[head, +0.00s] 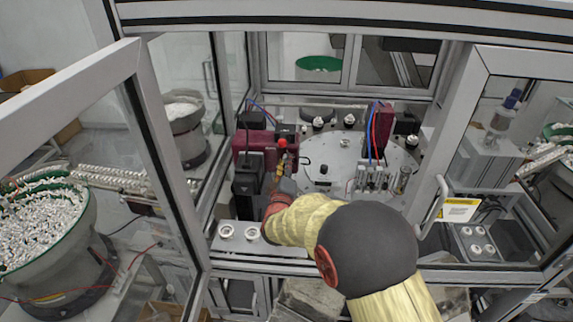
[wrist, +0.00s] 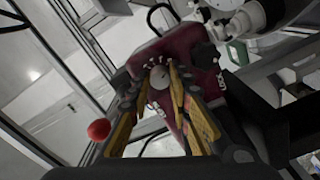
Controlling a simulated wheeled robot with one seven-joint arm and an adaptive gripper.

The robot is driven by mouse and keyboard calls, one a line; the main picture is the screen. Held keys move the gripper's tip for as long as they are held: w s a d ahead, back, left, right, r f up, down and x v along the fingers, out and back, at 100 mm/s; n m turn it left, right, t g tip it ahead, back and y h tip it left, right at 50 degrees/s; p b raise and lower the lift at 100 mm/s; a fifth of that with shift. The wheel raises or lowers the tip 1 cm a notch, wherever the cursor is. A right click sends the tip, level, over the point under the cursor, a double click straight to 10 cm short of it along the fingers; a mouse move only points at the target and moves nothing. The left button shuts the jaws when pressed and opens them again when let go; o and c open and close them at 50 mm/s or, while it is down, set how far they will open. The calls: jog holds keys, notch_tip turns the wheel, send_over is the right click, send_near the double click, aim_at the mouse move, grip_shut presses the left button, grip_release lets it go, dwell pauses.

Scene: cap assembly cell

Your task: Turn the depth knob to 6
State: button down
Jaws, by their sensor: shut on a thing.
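The depth knob (wrist: 158,78) shows in the wrist view as a small pale round face on the front of a dark red unit (wrist: 203,78). Small white marks sit around it, too small to read, so I cannot tell its setting. The yellow fingers of my gripper (wrist: 160,86) lie on both sides of the knob and are shut on it. In the head view my gripper (head: 280,168) reaches to the dark red unit (head: 262,148) at the left of the cell. There the knob is hidden behind the gripper and unit.
A red ball (head: 282,143) stands close to my gripper; it also shows in the wrist view (wrist: 98,130). A round pale table (head: 335,170) with small fixtures lies to the right. Open framed doors (head: 160,130) flank the cell. Two ring-shaped parts (head: 226,231) sit at the front ledge.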

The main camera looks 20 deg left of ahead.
jog(key=c, duration=1.6)
grip_release()
jog(key=v, duration=1.2)
jog(key=shift+a+f, duration=0.1)
